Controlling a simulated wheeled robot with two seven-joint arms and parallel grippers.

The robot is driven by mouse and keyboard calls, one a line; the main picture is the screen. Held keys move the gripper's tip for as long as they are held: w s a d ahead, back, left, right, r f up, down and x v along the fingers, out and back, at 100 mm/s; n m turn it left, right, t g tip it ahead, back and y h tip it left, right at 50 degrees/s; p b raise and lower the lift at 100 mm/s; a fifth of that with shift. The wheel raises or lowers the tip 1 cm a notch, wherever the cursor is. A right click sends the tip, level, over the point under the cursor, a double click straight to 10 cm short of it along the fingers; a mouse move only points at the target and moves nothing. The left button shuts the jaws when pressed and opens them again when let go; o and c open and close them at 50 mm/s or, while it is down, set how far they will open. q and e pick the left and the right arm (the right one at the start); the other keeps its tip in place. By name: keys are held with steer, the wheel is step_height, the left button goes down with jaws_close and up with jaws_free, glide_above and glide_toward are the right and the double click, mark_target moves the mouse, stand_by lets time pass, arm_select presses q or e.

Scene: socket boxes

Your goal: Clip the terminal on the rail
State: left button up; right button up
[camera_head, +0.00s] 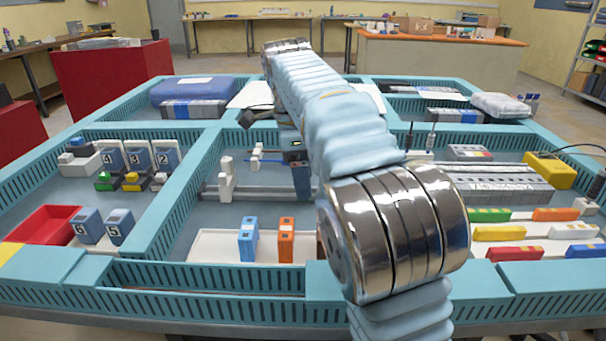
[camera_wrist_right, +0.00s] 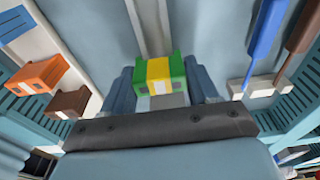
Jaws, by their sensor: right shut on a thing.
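My right gripper (camera_wrist_right: 164,82) is shut on a green and yellow terminal (camera_wrist_right: 158,72), held between its two blue fingertips. In the wrist view a pale rail (camera_wrist_right: 152,25) runs behind the terminal; whether they touch, I cannot tell. In the head view the grey rail (camera_head: 262,193) lies across the middle compartment, with a white piece (camera_head: 226,180) on its left part. The right gripper (camera_head: 294,158) is over the rail there, partly behind my arm, and the held terminal is hidden. My left gripper is not in view.
A blue terminal (camera_head: 248,240) and an orange terminal (camera_head: 286,241) stand on a white tray (camera_head: 213,243) in front of the rail. A brown one (camera_wrist_right: 75,102) shows in the wrist view. Slotted blue walls (camera_head: 190,205) divide the compartments.

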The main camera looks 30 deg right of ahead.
steer(key=shift+f, duration=0.25)
steer(key=o, duration=1.2)
steer(key=shift+o, duration=0.4)
steer(key=shift+o, duration=0.8)
steer(key=shift+r+p, duration=0.9)
steer(key=shift+r, duration=2.9)
